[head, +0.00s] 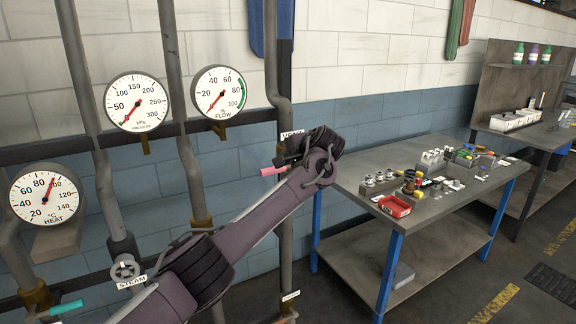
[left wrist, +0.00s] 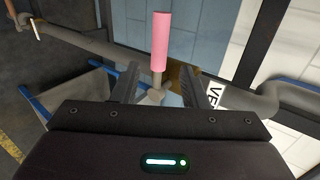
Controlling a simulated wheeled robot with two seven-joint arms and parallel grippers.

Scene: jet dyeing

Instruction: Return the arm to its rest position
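My left arm (head: 245,215) reaches up from the bottom of the head view toward the pipes. Its dark gripper (head: 287,154) is beside the vent valve's pink handle (head: 271,171). In the left wrist view the two fingers of my left gripper (left wrist: 160,88) stand apart. The pink handle (left wrist: 160,42) shows upright beyond the gap between them, and its metal base shows in that gap. I see nothing gripped. A white vent label (left wrist: 215,100) is just right of the fingers. My right gripper is in neither view.
Pipes with a pressure gauge (head: 137,101), a flow gauge (head: 218,92) and a heat gauge (head: 46,193) stand at the left. A metal table (head: 345,170) with small items is close right of my gripper.

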